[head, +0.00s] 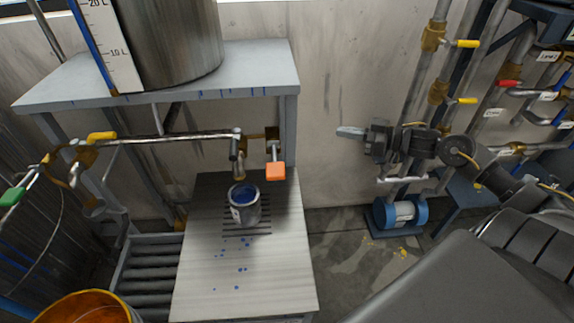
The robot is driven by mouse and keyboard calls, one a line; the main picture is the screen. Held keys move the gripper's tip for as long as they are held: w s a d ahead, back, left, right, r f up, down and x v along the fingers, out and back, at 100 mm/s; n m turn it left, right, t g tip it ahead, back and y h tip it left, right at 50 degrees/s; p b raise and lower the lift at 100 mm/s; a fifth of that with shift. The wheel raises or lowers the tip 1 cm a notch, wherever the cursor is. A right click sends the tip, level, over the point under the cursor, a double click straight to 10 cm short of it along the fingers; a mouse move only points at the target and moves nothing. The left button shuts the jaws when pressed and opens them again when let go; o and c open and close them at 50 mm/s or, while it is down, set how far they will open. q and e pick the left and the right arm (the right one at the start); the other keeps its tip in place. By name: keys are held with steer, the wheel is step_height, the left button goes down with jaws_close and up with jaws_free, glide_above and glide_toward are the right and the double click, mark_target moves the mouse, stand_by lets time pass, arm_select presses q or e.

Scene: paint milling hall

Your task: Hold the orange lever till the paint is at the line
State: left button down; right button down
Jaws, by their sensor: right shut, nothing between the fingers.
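The orange lever (276,171) hangs from a brass fitting at the back of the bench, right of the spout (239,172). A small metal can (246,214) with a pale label stands upright below the spout. Blue paint (243,195) shows inside it. The fill line cannot be made out at this size, and I cannot tell whether paint is flowing. My right gripper (342,131) is shut and empty, pointing left. In the picture it is up and to the right of the lever, apart from it. My left gripper is not in view.
The can stands on a slotted grate in the bench top (205,275), which has blue drips. A steel tank (170,45) sits on the shelf above (255,70). Pipes with yellow (467,44) and red (508,84) handles and a blue pump (400,213) are at right.

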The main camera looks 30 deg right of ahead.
steer(key=s+a+r+n+g+y, duration=0.1)
steer(key=s+a+r+n+g, duration=0.1)
steer(key=a, duration=0.4)
steer(key=s+a+r+n+g+y, duration=0.2)
steer(key=s+a+r+n+g, duration=0.1)
steer(key=s+a+r+g, duration=0.1)
step_height(320, 180, up, 3)
steer(key=shift+s+a+r+n+b, duration=0.15)
steer(key=shift+s+a+n+b, duration=0.2)
steer(key=shift+s+a, duration=0.65)
steer(key=shift+w+a, duration=0.1)
steer(key=shift+a, duration=0.05)
steer(key=p, duration=0.1)
glide_above(275, 161)
steer(key=s+d, duration=0.2)
steer(key=s, duration=0.1)
steer(key=shift+f, duration=0.85)
steer(key=shift+a+f+p, duration=0.2)
steer(key=shift+f, duration=1)
steer(key=shift+a+f+p, duration=0.2)
steer(key=shift+f, duration=1)
